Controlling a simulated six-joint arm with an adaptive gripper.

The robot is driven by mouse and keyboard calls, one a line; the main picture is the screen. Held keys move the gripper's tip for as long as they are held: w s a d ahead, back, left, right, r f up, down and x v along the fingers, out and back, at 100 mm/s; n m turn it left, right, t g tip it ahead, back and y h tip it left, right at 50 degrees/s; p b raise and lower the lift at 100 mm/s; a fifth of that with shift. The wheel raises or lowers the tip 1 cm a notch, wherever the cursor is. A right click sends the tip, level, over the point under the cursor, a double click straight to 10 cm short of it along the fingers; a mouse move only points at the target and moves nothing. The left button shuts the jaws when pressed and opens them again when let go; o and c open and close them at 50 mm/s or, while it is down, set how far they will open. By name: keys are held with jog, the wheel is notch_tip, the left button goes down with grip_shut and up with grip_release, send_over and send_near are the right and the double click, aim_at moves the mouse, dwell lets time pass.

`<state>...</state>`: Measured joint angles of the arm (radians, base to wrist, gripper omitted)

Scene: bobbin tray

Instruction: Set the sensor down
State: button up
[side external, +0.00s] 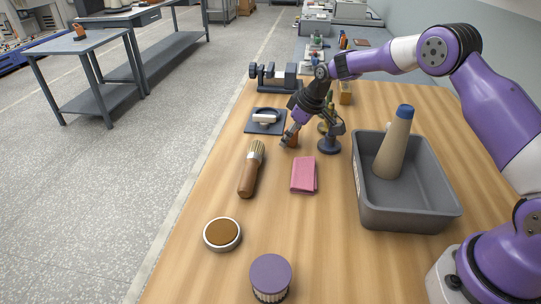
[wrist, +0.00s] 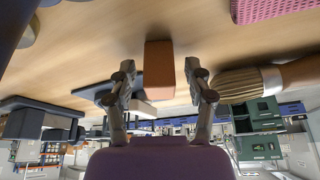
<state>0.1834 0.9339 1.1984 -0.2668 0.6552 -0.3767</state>
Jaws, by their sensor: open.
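A small orange-brown block, which I take to be the sensor, stands on the wooden table beneath my gripper (side external: 287,141). In the side view the block (side external: 293,138) is partly hidden by the fingers. In the wrist view the block (wrist: 159,70) sits between the two fingertips of my gripper (wrist: 159,72), with a visible gap on each side. My gripper is open around it and not clamping it. A dark blue pad (side external: 256,128) with a white piece (side external: 265,119) on it lies just left of the block.
A brush (side external: 247,178) and pink cloth (side external: 304,174) lie in front. A round-based dark stand (side external: 329,147) is close on the right. A grey bin (side external: 409,213) holding a cone (side external: 391,155) stands further right. A vise (side external: 273,78) is behind. Table between cloth and tin (side external: 222,234) is clear.

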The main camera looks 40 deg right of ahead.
jog(key=shift+r, duration=0.1)
jog(key=s+a+v, duration=0.2)
jog(key=a+v, duration=0.1)
jog(key=v, duration=1.4)
jog(key=s+a+m+h, duration=0.1)
jog(key=s+m, duration=0.1)
jog(key=s, duration=0.8)
jog(key=s+a+m+t, duration=0.1)
jog(key=s+a+m, duration=0.1)
jog(key=s, duration=0.8)
jog(key=shift+s+r+m+h, duration=0.2)
jog(key=shift+r+m+h, duration=0.1)
jog(key=shift+r+h, duration=0.1)
